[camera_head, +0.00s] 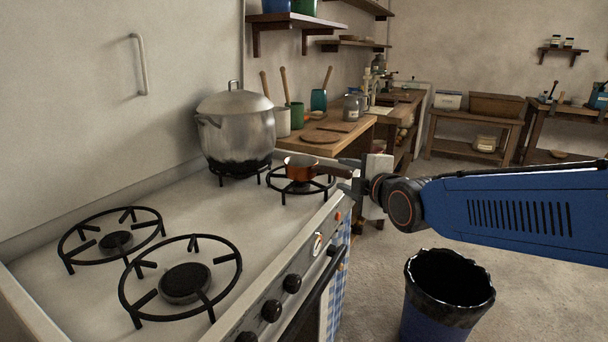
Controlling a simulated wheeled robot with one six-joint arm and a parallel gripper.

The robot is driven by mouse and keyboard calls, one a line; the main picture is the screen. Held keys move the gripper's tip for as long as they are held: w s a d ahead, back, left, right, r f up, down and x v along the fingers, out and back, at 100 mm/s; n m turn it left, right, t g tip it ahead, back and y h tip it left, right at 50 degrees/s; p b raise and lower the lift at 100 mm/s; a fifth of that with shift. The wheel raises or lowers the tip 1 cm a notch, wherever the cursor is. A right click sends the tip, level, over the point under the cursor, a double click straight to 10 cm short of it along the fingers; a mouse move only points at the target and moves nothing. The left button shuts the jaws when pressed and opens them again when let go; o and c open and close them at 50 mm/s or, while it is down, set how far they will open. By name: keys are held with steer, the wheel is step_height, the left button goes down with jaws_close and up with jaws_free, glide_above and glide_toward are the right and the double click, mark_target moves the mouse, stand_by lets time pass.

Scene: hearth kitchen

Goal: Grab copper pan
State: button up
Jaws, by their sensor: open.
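The small copper pan (299,168) sits on the far right burner (317,187) of the stove. Its dark handle (333,172) points right, toward my gripper. My gripper (349,175) is open at the right edge of the stove, with its fingers at the handle's end. The handle's far end is partly hidden by the gripper, and I cannot tell whether it lies between the fingers or whether they touch it.
A large steel pot (236,128) stands on the back burner left of the pan. Two front burners (185,283) are empty. A wooden counter (345,139) with jars and utensils lies behind. A lined blue bin (425,322) stands on the floor below my arm.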

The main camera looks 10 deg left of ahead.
mark_target(330, 171)
steer(key=x, duration=0.5)
steer(key=shift+f+x, duration=0.2)
steer(key=shift+x, duration=0.85)
steer(key=shift+f+x, duration=0.15)
steer(key=shift+x, duration=0.9)
steer(key=shift+w+a+f, duration=0.1)
steer(key=shift+w, duration=0.45)
jaws_close()
